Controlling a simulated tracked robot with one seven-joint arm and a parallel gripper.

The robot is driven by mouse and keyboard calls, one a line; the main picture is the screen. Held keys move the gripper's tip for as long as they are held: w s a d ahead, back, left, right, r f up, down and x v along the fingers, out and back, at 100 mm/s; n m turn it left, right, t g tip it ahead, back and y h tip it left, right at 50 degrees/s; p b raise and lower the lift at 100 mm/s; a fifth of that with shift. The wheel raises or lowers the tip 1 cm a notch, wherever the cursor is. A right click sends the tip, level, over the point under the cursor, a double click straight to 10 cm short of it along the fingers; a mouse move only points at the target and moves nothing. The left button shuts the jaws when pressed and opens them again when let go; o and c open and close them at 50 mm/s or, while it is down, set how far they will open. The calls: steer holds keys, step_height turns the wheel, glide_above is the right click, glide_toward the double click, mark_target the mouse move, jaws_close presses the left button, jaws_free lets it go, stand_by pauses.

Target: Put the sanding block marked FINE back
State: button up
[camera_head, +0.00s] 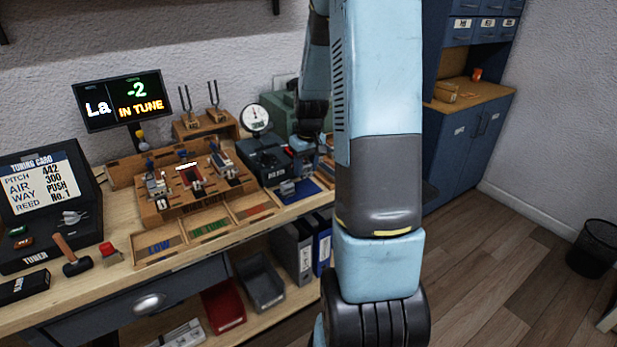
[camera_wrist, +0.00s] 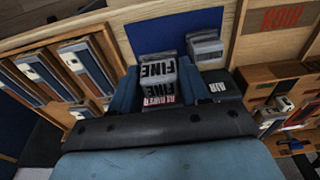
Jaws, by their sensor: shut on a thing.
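The sanding block marked FINE (camera_wrist: 158,76) is grey with dark lettering. My gripper (camera_wrist: 157,88) is shut on it, with a blue finger on each side in the wrist view. A blue mat (camera_wrist: 165,36) shows just beyond the held block; I cannot tell whether the block touches it. Another grey block (camera_wrist: 207,48) lies at the mat's right edge in that view. In the head view my gripper (camera_head: 304,147) is low over the bench near the blue mat (camera_head: 311,188), and the held block is hard to make out there.
A wooden rack (camera_head: 190,190) holding several reeds stands left of my gripper, with trays marked LOW (camera_head: 160,246) and others in front. A dark device (camera_head: 262,165) and a round dial gauge (camera_head: 256,119) stand close to the mat. My arm hides the bench's right end.

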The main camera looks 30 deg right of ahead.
mark_target(309, 186)
steer(key=shift+w+d+f, duration=0.25)
steer(key=shift+d+f, duration=0.05)
steer(key=shift+f, duration=0.15)
steer(key=shift+w+d+f, duration=0.2)
steer(key=shift+d+f, duration=0.1)
steer(key=shift+f, duration=0.15)
step_height(309, 186, down, 3)
steer(key=shift+w+d+f, duration=0.1)
steer(key=shift+f, duration=0.05)
steer(key=o, duration=1.1)
